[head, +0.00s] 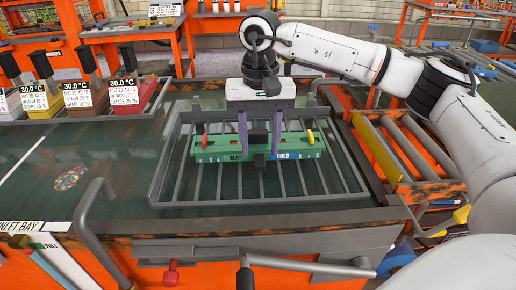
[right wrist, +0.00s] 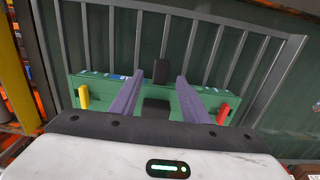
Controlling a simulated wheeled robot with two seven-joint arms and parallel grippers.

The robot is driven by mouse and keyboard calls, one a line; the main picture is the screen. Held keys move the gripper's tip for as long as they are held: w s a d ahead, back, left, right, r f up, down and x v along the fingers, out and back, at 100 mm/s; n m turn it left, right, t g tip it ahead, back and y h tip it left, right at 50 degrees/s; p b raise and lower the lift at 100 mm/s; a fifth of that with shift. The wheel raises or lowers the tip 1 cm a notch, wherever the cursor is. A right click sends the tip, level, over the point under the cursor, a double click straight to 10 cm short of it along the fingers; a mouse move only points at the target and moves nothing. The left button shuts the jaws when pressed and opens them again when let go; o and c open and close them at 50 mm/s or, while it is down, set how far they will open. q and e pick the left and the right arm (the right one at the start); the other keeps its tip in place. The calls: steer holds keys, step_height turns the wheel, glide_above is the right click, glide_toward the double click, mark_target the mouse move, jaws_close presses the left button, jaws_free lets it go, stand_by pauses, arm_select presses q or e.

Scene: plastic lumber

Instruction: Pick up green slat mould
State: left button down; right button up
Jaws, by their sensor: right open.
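The green slat mould (head: 216,149) lies across a grey barred rack on the bench in the head view. It has a red lever near its left end, a yellow lever near its right end, and black blocks at its middle. My right gripper (head: 259,150) is above it, pointing down, with its two purple fingers apart. In the right wrist view the fingers of the right gripper (right wrist: 153,92) are on either side of the black middle block, and the mould (right wrist: 90,89) spans behind them. I cannot tell whether the fingers touch it. My left gripper is out of view.
The grey rack (head: 168,200) has raised rails around the mould. Several coloured bins with temperature signs stand at the left, including a red bin (head: 146,95). A roller conveyor (head: 412,150) lies to the right. A grey handle (head: 92,205) rises at the front left.

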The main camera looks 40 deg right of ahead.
mark_target(260, 158)
step_height(260, 158, down, 3)
steer(key=shift+f, duration=0.2)
steer(key=shift+c, duration=0.4)
jaws_close()
stand_by(0.9)
steer(key=shift+w+r, duration=0.15)
steer(key=shift+r, duration=0.1)
